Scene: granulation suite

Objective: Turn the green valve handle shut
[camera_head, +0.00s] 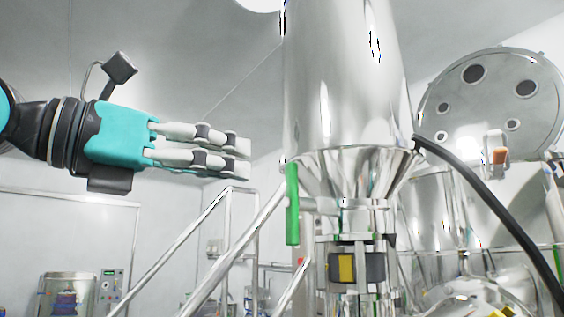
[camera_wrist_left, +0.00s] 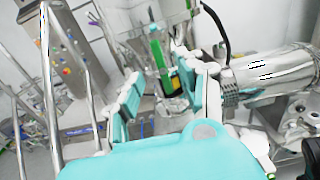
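The green valve handle (camera_head: 292,204) hangs upright on the left side of the steel vessel's neck, just below its cone. It also shows in the left wrist view (camera_wrist_left: 159,58), beyond my fingers and slightly tilted. My left gripper (camera_head: 242,158) reaches in from the left, its fingers pointing right. Its tips are left of the handle and a little above the handle's middle, apart from it in the picture. In the left wrist view my fingers (camera_wrist_left: 160,88) are spread with nothing between them. My right gripper is not in view.
The large steel vessel (camera_head: 342,80) stands right of my left gripper. A black hose (camera_head: 490,200) curves down at the right. Sloping steel handrails (camera_head: 170,252) stand below my arm. A yellow-and-black fitting (camera_head: 346,268) sits under the neck. The space around my left fingers looks clear.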

